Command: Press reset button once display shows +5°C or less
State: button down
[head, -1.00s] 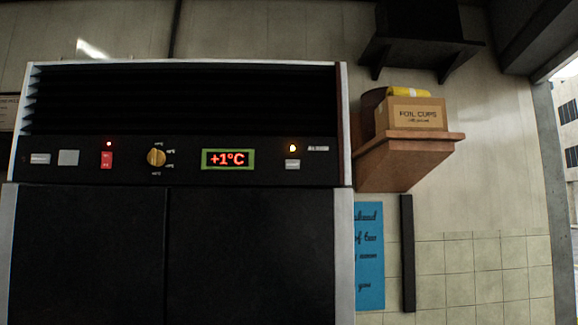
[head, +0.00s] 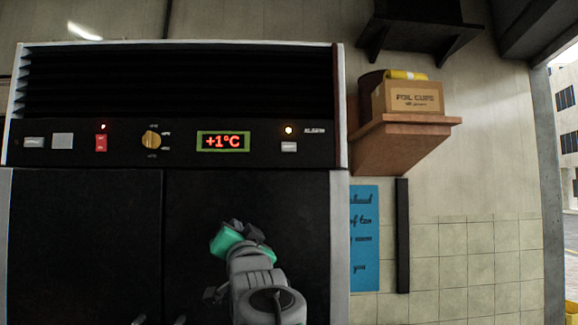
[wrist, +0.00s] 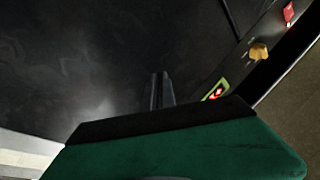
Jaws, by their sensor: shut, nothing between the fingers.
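Two more pale buttons or plates are at the panel's left end (head: 33,142) (head: 62,141). No reset label is legible. My gripper (head: 252,230) is in front of the dark doors, below the display and apart from the panel. Its fingers (wrist: 160,90) are together and empty in the wrist view.
A red switch (head: 101,142) and a brass knob (head: 151,140) sit left of the display. The space before the panel is clear.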

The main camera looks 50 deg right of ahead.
aim_at(290, 148)
jog(key=s+d+r+m+t+h, duration=0.1)
jog(key=s+r+h, duration=0.2)
jog(key=s+r, duration=0.3)
jog(key=s+d+r+m+t+h, duration=0.1)
jog(key=s+d+r+h, duration=0.1)
jog(key=s+r, duration=0.5)
notch_tip(290, 148, up, 5)
jog(key=shift+f+m+t+h, duration=0.1)
jog(key=shift+m+t+h, duration=0.25)
jog(key=shift+h, duration=0.45)
jog(key=w+d+p, duration=0.5)
jog(key=shift+d, duration=0.35)
jog(key=shift+w+d, duration=0.35)
jog(key=shift+d, duration=0.1)
jog(key=shift+w+d, duration=0.1)
jog(key=shift+w+d, duration=0.2)
jog(key=shift+d, duration=0.05)
